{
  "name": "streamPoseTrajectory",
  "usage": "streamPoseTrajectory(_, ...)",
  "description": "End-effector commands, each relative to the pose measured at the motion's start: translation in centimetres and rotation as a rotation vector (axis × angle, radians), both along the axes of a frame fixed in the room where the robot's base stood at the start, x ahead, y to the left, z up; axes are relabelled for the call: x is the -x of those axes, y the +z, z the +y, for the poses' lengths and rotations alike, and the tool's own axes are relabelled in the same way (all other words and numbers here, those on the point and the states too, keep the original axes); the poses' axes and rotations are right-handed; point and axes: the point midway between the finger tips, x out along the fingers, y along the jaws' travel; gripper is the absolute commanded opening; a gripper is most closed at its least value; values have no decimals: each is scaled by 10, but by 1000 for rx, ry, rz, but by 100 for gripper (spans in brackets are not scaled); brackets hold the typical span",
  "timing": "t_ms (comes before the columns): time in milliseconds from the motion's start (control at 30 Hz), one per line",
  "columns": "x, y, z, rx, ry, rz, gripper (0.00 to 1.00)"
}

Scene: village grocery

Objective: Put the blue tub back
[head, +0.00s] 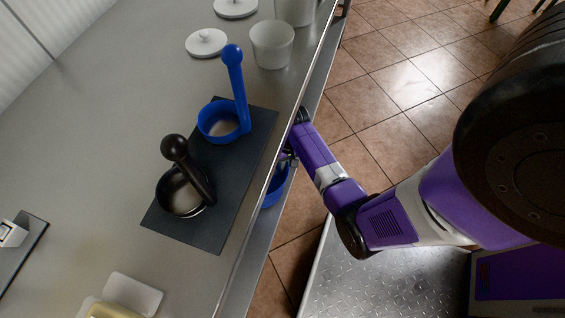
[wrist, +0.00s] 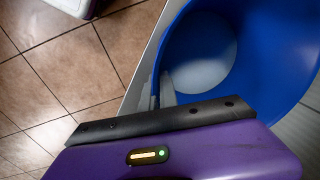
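The blue tub (head: 276,187) shows at the front edge of the counter, below the worktop, which partly hides it. In the wrist view the tub (wrist: 265,45) is large and open, with a pale round bottom. My gripper (wrist: 160,92) has one finger inside the tub and one outside, close together on its rim wall. In the head view my gripper (head: 289,158) is mostly hidden beside the counter edge. I cannot tell whether the tub rests on the lower ledge.
On the counter (head: 90,130) a dark mat (head: 225,195) holds a blue ring-shaped holder (head: 203,132) with a ball-topped post and a similar black one (head: 162,195). White pots (head: 272,50) and lids (head: 206,43) stand at the back. A butter dish (head: 135,294) is at the front.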

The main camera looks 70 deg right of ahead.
Motion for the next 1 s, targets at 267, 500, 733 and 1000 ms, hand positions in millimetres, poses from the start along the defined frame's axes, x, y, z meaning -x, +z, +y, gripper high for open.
streamPoseTrajectory(267,-2,-22,-1,1,-1,-3,0)
streamPoseTrajectory(500,-2,-37,-1,2,0,-5,0)
streamPoseTrajectory(733,-2,-37,-1,2,1,-4,0)
streamPoseTrajectory(1000,0,-40,0,1,1,-1,25)
